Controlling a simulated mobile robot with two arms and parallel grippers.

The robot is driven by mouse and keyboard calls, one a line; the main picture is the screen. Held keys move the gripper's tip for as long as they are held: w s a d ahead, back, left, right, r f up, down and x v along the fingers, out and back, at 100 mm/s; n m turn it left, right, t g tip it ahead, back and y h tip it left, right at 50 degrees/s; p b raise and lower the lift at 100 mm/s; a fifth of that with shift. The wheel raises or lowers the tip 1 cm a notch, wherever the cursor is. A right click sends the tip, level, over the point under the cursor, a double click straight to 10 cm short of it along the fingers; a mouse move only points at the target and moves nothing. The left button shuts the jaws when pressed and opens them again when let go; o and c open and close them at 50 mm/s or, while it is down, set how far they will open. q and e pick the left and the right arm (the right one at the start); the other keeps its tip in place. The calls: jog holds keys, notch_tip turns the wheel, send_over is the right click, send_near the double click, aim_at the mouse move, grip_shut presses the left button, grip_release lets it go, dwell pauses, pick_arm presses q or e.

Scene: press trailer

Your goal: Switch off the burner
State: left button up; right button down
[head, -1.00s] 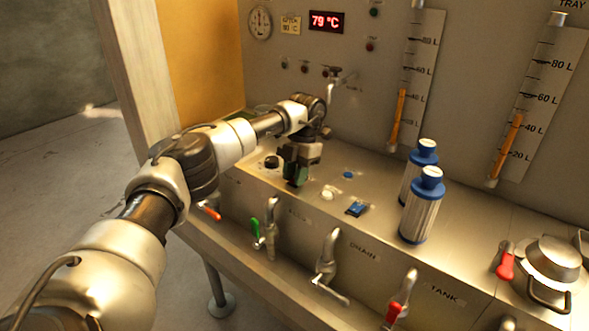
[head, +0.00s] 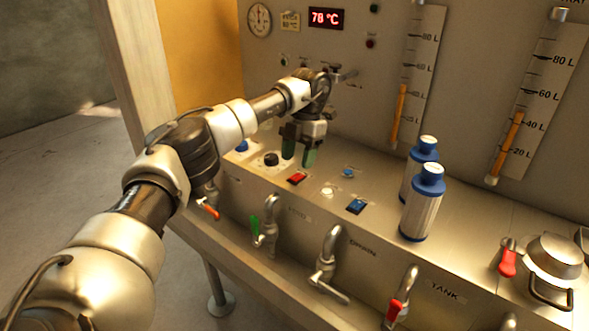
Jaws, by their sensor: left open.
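A red rocker switch (head: 297,178) sits on the sloping metal panel (head: 385,235). A black knob (head: 271,160) is to its left, and a blue rocker switch (head: 356,206) is to its right. The labels are too small to read, so I cannot tell which control is the burner's. My left gripper (head: 299,156) is open and empty, its two green fingers pointing down just behind and above the red switch, not visibly touching it. The display (head: 326,18) reads 78 °C. My right gripper is not in view.
Two blue-capped cylinders (head: 423,205) stand on the panel to the right. Taps line the front, including a drain tap (head: 328,265) and a red-handled tank tap (head: 402,298). Gauge tubes (head: 402,100) are on the back wall. A lidded vessel (head: 553,258) is at far right.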

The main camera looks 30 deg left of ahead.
pick_arm(q)
jog(key=d+r, duration=0.6)
jog(key=d, duration=0.4)
jog(key=shift+d, duration=0.4)
